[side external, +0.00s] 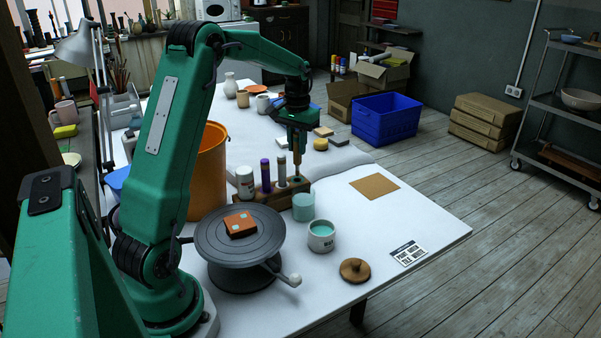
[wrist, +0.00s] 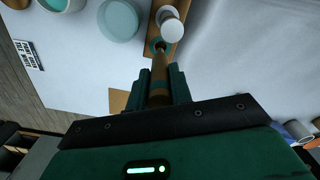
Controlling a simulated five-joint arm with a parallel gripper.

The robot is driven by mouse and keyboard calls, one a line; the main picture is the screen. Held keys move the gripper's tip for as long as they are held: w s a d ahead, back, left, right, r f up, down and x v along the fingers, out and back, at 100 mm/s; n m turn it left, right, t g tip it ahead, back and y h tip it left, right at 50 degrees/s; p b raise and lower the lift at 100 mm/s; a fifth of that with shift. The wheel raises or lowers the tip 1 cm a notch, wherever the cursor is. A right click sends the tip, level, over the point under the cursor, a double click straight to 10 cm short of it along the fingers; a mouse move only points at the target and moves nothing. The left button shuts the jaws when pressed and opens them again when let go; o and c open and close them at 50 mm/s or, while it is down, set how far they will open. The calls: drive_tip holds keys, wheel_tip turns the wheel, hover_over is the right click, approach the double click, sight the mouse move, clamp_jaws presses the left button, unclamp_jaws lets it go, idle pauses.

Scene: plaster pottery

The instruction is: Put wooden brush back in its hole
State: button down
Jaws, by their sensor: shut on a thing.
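The wooden brush (wrist: 160,72) is a slim brown stick held between the fingers of my gripper (wrist: 161,88). My gripper (side external: 297,150) is shut on it above the right end of the wooden holder (side external: 272,200). In the side view the brush (side external: 297,158) points down, nearly upright. In the wrist view its far end meets a green-ringed hole (wrist: 157,43) in the holder (wrist: 179,38). I cannot tell whether the tip is inside the hole or just above it. A purple tube (side external: 265,175) and a grey tube (side external: 281,172) stand in the holder.
A teal cup (side external: 303,207) stands close in front of the holder's right end, and a white cup with teal contents (side external: 321,236) stands nearer. A turntable (side external: 240,250) carries an orange block. The table's right side is mostly clear.

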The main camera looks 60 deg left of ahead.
sight(297, 165)
drive_tip(key=shift+f, duration=0.6)
drive_tip(key=shift+f, duration=0.7)
drive_tip(key=shift+f, duration=0.35)
drive_tip(key=shift+f, duration=0.6)
drive_tip(key=shift+f, duration=0.5)
idle(0.5)
drive_tip(key=c, duration=1.2)
unclamp_jaws()
drive_tip(key=shift+o, duration=0.2)
drive_tip(key=shift+r, duration=0.15)
